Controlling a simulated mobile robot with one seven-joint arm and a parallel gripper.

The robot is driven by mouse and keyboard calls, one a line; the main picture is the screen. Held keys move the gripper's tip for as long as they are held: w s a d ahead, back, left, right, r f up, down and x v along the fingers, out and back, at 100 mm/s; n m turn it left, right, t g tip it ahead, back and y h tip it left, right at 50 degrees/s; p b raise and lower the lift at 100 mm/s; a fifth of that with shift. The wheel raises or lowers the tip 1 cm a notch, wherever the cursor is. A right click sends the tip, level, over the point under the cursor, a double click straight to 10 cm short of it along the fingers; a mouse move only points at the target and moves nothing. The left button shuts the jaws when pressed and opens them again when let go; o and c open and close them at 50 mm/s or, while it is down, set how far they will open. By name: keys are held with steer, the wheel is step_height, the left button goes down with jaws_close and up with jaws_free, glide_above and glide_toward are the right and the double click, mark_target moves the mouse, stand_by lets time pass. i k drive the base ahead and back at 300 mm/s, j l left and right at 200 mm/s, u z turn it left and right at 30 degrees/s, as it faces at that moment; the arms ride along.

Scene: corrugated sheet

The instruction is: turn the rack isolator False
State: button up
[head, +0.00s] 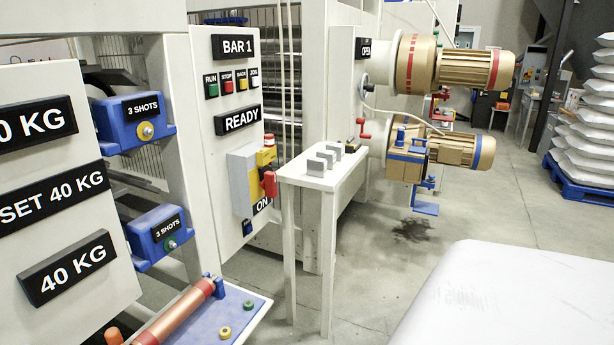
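A switch box (241,180), grey in front with yellow parts, is mounted low on the white BAR 1 panel (203,130). It looks like the isolator, though no label names it as the rack isolator. A red handle (269,183) sticks out at its right side, and an ON label (262,204) is just below. A small yellow and red part (266,154) sits above the handle. My gripper is not in view.
A narrow white stand (317,173) with grey blocks is close right of the switch. Motors (455,68) project behind it. Blue-bracketed units (135,120) and weight signs (47,124) are at left. Open floor with a dark stain (412,229) lies right of the stand.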

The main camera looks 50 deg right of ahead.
mark_target(267, 178)
steer(key=z, duration=1.3)
steer(key=i+l, duration=0.45)
steer(key=l, duration=0.15)
steer(key=i+l, duration=0.5)
steer(key=l+z, duration=0.05)
steer(key=l, duration=0.05)
